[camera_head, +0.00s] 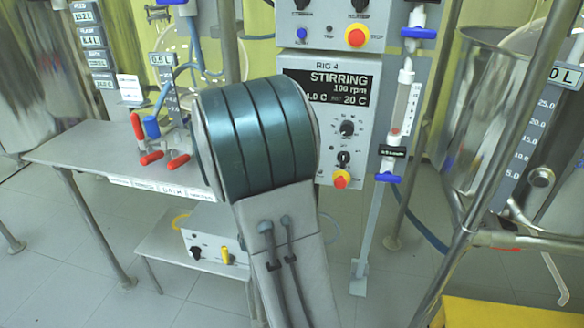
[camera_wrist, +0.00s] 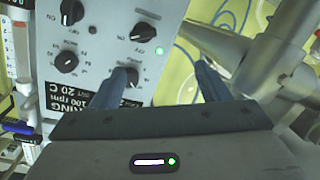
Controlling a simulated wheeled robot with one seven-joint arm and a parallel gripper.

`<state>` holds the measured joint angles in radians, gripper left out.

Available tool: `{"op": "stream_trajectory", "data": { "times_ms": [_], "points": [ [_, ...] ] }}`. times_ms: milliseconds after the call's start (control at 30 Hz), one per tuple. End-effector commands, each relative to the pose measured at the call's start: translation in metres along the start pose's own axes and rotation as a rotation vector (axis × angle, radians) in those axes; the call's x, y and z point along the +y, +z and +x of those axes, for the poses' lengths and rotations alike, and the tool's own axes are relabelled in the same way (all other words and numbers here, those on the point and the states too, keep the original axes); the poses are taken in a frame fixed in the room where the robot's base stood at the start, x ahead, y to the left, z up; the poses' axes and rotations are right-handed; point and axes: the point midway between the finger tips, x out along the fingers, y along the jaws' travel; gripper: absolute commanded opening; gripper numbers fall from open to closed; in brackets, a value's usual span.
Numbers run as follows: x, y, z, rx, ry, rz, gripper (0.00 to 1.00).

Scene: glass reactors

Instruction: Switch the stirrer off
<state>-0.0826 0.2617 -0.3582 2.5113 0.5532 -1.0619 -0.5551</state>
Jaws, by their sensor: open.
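The stirrer control panel of RIG 4 shows "STIRRING 100 rpm" and "20 C" on its display (camera_head: 325,86); the display is upside down in the wrist view (camera_wrist: 68,100). A black knob (camera_wrist: 145,32) has a lit green lamp (camera_wrist: 160,51) beside it; its small lettering is hard to read. Another black knob (camera_wrist: 125,77) sits nearer the display. Both appear hidden behind my arm in the head view. My gripper (camera_wrist: 168,76) is open and empty in front of the panel's edge. Its left finger overlaps the nearer knob; contact cannot be told.
Two more knobs (camera_wrist: 66,61) (camera_wrist: 72,10) form another column on the panel. A glass tube with blue valves (camera_head: 388,178) hangs right of the panel. A bench (camera_head: 80,152) with red-handled clamps stands left.

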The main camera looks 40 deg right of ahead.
Motion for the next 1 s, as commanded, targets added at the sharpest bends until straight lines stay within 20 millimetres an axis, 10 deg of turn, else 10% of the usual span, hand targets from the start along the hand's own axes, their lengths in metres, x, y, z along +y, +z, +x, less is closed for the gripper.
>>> {"op": "stream_trajectory", "data": {
  "times_ms": [367, 1000],
  "points": [
    [0.026, 0.022, 0.022, 0.069, 0.159, -0.084, 0.69],
    [0.042, 0.014, 0.135, 0.068, 0.153, -0.082, 0.69]
  ]
}}
